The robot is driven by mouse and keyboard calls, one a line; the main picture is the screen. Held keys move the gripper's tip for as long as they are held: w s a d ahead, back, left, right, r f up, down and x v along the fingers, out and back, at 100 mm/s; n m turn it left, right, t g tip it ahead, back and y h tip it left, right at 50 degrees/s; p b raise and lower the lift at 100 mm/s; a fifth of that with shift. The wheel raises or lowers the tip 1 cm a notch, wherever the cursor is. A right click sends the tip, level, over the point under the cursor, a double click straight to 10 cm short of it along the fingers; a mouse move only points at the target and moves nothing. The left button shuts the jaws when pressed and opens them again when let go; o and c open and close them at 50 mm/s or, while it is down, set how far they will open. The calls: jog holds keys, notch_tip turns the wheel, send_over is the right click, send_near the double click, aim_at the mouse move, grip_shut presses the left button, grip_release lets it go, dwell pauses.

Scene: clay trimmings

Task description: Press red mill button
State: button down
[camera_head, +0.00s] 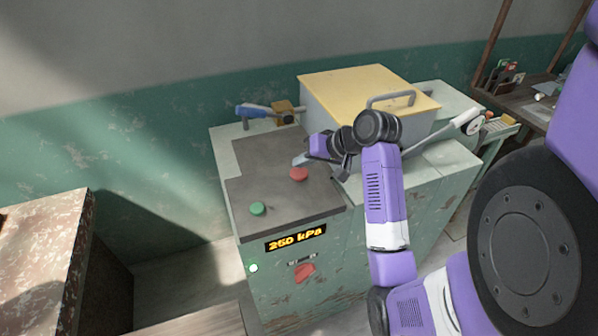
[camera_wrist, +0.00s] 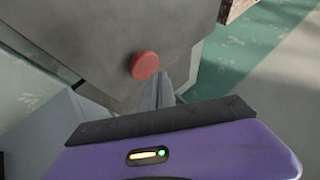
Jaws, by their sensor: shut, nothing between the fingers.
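The red button (camera_head: 299,173) is a round cap on the dark top panel of the green cabinet (camera_head: 285,190). In the wrist view the red button (camera_wrist: 145,65) stands just beyond and slightly left of the fingertips. My gripper (camera_head: 302,160) is shut and empty, with its tips close behind the button in the head view. In the wrist view my gripper (camera_wrist: 165,75) points toward the panel. I cannot tell whether the tips touch the button. A green button (camera_head: 257,208) sits nearer the front left of the same panel.
A yellow-lidded box (camera_head: 355,90) with a grey handle stands behind my wrist. A blue-handled tool (camera_head: 262,111) lies at the panel's back edge. A display reading 250 kPa (camera_head: 296,238) is on the cabinet front. A worn bench (camera_head: 45,240) stands at left.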

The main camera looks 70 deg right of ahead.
aim_at(302, 174)
jog(key=shift+f, duration=0.1)
dwell(0.3)
jog(key=shift+f, duration=0.35)
jog(key=shift+f, duration=0.4)
dwell(0.9)
jog(key=shift+r, duration=0.1)
jog(key=shift+r+p, duration=0.75)
jog(key=shift+p, duration=0.25)
notch_tip(302, 174, up, 5)
jog(key=p, duration=0.5)
jog(key=shift+r, duration=0.1)
dwell(0.8)
